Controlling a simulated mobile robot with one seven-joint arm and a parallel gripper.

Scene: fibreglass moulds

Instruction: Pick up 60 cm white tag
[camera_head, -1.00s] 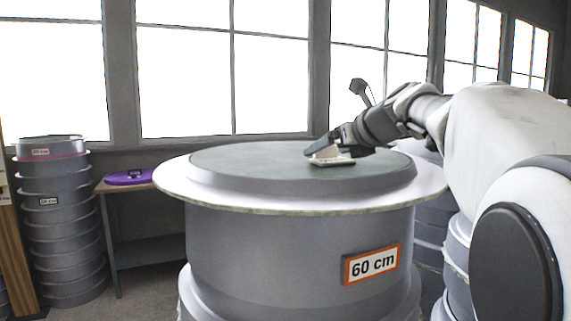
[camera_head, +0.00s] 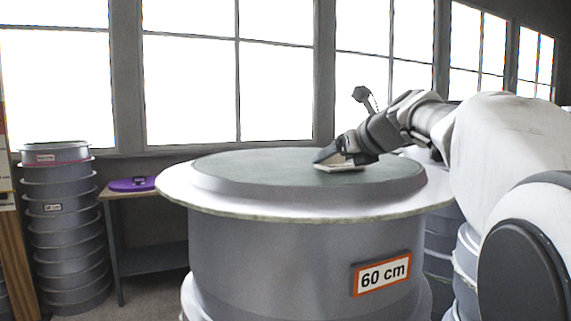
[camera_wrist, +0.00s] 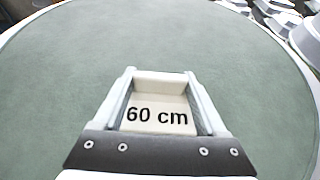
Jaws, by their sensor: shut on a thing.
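The white tag reading "60 cm" (camera_wrist: 158,117) lies between my two fingers in the wrist view. My gripper (camera_wrist: 160,90) is shut on it, with a finger along each side. In the head view the white tag (camera_head: 340,168) shows as a thin pale piece under my gripper (camera_head: 338,158), at the green-grey top of the large mould (camera_head: 260,170). I cannot tell whether the tag touches that top or is just above it.
An orange-framed "60 cm" sign (camera_head: 382,273) is on the mould's front. A stack of grey moulds (camera_head: 65,235) stands at the left. A side table (camera_head: 150,192) holds a purple disc (camera_head: 128,185). More moulds stand at the right. The rest of the mould's top is clear.

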